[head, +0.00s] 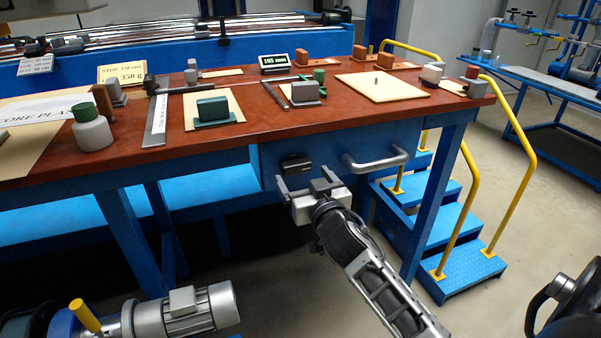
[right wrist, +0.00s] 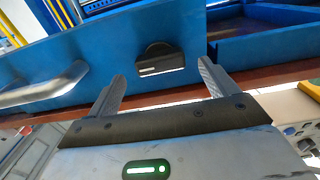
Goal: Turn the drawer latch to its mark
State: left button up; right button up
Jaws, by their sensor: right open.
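The drawer latch (head: 296,164) is a small black knob on a rounded base, on the blue drawer front (head: 330,150) under the brown tabletop. In the right wrist view the latch (right wrist: 160,62) shows a pale line along its bar, and the bar lies roughly level. I cannot make out a separate mark. My right gripper (head: 306,180) is open and empty just in front of and slightly below the latch. In the right wrist view its fingers (right wrist: 161,76) stand either side of the latch, apparently short of it. My left gripper is not in view.
A grey drawer handle (head: 376,160) sticks out right of the latch. The brown tabletop (head: 290,115) overhangs the drawer and carries blocks, signs and boards. Blue steps with yellow rails (head: 440,220) stand at the right. A motor (head: 185,312) lies low at the left.

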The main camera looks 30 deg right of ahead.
aim_at(296, 167)
jog(key=shift+x, duration=1.4)
jog(key=c, duration=1)
